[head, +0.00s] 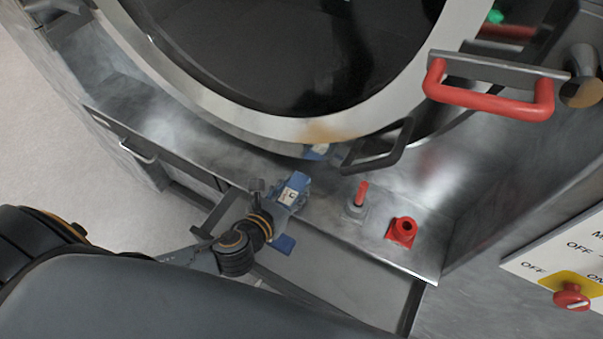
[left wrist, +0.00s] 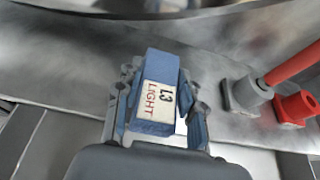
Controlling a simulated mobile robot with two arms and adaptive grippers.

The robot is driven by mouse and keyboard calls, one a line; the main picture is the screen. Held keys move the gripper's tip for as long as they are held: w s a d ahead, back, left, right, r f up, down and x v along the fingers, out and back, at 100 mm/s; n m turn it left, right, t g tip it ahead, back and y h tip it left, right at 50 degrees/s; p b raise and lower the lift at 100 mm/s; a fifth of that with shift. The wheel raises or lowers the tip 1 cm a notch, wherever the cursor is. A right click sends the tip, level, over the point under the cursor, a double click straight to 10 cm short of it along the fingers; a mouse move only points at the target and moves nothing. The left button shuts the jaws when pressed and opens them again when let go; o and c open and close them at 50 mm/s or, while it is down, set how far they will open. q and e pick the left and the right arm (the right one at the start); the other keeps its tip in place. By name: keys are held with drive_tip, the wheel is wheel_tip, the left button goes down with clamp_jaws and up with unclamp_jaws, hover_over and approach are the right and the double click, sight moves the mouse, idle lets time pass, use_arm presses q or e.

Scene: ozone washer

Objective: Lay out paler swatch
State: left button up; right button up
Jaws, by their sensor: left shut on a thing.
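A blue block-shaped swatch (left wrist: 158,88) with a white label reading "L3 LIGHT" is between the fingers of my left gripper (left wrist: 155,103) in the left wrist view. The gripper is shut on it. In the head view, the swatch (head: 291,195) is in my left gripper (head: 283,200), over the metal ledge in front of the round drum door. I cannot tell whether it touches the ledge. A second blue piece (head: 284,243) shows just below the gripper; what it is cannot be told. No other labelled swatch can be made out. My right gripper is out of view.
The metal ledge (head: 335,225) carries a red-tipped lever (head: 360,194) and a red knob (head: 402,231) right of the swatch. The round door (head: 268,122) has a dark handle (head: 380,150). A red bar handle (head: 490,101) and a switch panel (head: 562,262) are at right.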

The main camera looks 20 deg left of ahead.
sight(302, 176)
use_arm(q)
drive_tip(key=w, duration=0.2)
drive_tip(key=w+p, duration=0.1)
drive_tip(key=w, duration=0.1)
drive_tip(key=shift+d+r, duration=0.1)
drive_tip(key=shift+d, duration=0.2)
drive_tip(key=shift+w+f, duration=0.2)
drive_tip(key=shift+f, duration=0.75)
drive_tip(key=shift+s, duration=0.1)
drive_tip(key=o, duration=1.2)
drive_tip(key=shift+f, duration=0.15)
drive_tip(key=shift+c, duration=0.2)
